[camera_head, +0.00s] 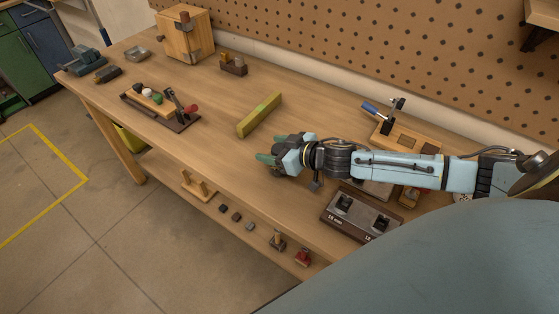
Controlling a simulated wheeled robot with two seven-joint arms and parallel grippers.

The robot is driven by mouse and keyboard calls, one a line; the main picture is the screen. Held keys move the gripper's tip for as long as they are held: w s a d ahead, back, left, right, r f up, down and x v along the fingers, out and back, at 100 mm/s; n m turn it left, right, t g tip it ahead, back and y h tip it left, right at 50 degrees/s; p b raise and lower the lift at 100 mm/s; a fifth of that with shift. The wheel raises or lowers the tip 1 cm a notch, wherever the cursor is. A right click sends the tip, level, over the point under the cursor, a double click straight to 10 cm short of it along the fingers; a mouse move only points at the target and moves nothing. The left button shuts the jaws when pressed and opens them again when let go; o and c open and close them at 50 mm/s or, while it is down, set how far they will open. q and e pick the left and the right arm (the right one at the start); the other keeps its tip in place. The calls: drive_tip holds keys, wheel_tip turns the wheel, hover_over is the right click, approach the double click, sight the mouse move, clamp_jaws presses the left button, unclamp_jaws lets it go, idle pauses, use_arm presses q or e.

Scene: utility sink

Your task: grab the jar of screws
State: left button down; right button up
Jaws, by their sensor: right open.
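My right gripper (266,159) reaches in from the right over the wooden workbench (205,155), pointing left. Its greenish fingertips are apart and I see nothing between them. I cannot pick out a jar of screws for certain. A small amber-brown object (410,197) stands near the bench's right part, just below my right forearm in the picture; it is too small to tell whether it is the jar. My arm hides part of the bench around it. My left gripper is not in view.
A yellow-green bar (259,114) lies behind my right gripper. A dark two-slot block (360,215) sits at the front right, and a wooden tool holder (405,139) behind my forearm. A wooden box (184,34) stands at the far left.

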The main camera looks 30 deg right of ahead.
drive_tip(key=shift+c, duration=0.2)
drive_tip(key=c, duration=1.2)
drive_tip(key=shift+r, duration=0.1)
